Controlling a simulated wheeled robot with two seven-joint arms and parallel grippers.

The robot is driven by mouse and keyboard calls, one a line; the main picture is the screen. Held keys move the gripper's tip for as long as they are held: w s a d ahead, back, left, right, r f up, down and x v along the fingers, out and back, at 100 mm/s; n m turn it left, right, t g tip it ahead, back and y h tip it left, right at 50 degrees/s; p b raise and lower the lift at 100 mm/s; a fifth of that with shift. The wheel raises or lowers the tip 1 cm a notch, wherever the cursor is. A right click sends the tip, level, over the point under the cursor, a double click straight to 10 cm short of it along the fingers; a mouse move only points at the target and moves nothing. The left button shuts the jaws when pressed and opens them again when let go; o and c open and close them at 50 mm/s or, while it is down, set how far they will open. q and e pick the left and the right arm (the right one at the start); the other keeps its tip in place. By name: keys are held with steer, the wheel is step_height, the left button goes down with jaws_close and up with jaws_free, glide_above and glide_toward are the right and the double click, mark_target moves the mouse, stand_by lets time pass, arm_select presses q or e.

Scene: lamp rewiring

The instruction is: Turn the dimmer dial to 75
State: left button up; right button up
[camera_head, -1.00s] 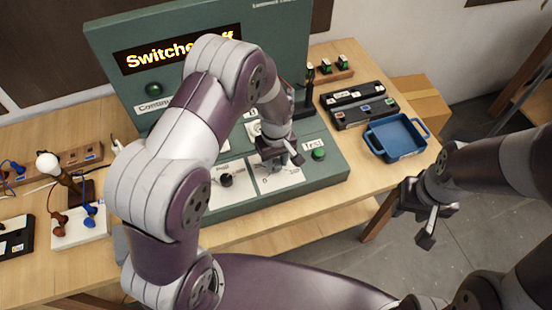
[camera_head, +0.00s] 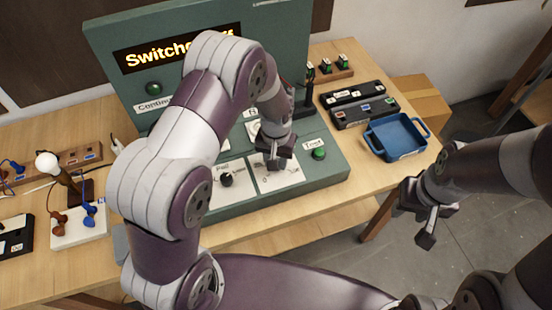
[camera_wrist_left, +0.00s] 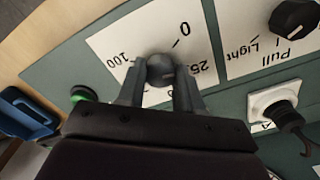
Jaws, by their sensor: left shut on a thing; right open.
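The dark round dimmer dial (camera_wrist_left: 160,70) sits on a white scale plate (camera_wrist_left: 110,42) in the left wrist view. The marks 0, 25 and 100 can be read around it; another is mostly covered by the fingers. My left gripper (camera_wrist_left: 160,88) is shut on the dial, one finger on each side. I cannot tell clearly where the dial's pointer stands. In the head view my left gripper (camera_head: 277,160) is over the plate (camera_head: 282,180) and hides the dial. My right gripper (camera_head: 432,222) is open and empty, off the bench's right side.
A black Light Pull knob (camera_head: 226,179) stands left of the dial plate, and a green Test button (camera_head: 318,153) to its right. The green panel (camera_head: 110,45) rises behind, its display partly hidden by my left arm. A blue tray (camera_head: 397,150) sits at the bench's right.

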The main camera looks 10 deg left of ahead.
arm_select(q)
steer(key=m, duration=0.7)
steer(key=shift+w, duration=0.1)
steer(key=m, duration=0.6)
steer(key=shift+m, duration=0.3)
steer(key=m, duration=1.3)
steer(key=shift+m, duration=0.7)
steer(key=o, duration=1)
steer(key=shift+o, duration=0.2)
steer(key=shift+b, duration=0.3)
